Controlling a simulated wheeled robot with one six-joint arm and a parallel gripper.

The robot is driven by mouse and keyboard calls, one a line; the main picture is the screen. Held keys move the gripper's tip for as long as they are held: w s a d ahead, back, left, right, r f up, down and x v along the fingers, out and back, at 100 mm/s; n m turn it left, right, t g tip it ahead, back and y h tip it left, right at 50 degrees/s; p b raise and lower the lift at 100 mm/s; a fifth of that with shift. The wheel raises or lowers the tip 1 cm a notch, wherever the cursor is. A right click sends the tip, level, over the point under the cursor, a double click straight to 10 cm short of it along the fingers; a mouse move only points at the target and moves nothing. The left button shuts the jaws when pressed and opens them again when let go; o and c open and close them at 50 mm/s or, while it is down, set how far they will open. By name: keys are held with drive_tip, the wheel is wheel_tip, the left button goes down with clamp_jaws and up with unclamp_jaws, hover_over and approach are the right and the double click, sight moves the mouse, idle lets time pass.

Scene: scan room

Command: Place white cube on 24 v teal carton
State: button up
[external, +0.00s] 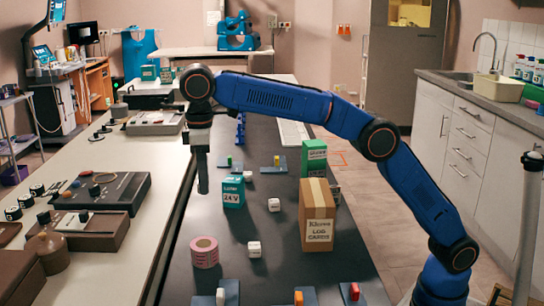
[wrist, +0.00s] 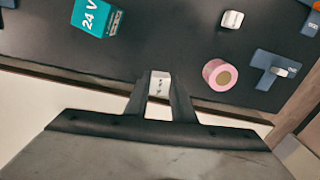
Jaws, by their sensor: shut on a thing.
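My gripper (external: 203,190) hangs pointing down near the dark table's left edge, left of the teal carton. In the wrist view, my gripper (wrist: 159,90) is shut on a small white cube (wrist: 160,83), held between the fingertips. The held cube cannot be made out in the external view. The teal carton (external: 233,194), marked 24 V, stands upright on the dark table. It also shows at the upper left of the wrist view (wrist: 92,20), apart from the gripper. Its top looks bare.
Other white cubes (external: 254,249) lie on the dark table, one near a pink tape roll (external: 205,253). A brown carton (external: 317,228) and a green carton (external: 314,150) stand to the right. Blue plates with coloured pieces (external: 228,290) lie in front. A pale counter (external: 100,250) runs along the left.

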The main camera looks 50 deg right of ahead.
wheel_tip(320, 180, up, 7)
drive_tip(key=m, duration=0.1)
hover_over(234, 179)
wheel_tip(234, 179, down, 10)
drive_tip(key=shift+w+d+r, duration=0.1)
drive_tip(key=shift+r, duration=0.1)
drive_tip(key=shift+f, duration=0.15)
drive_tip(key=o, duration=1)
drive_tip(key=shift+r, duration=6.15)
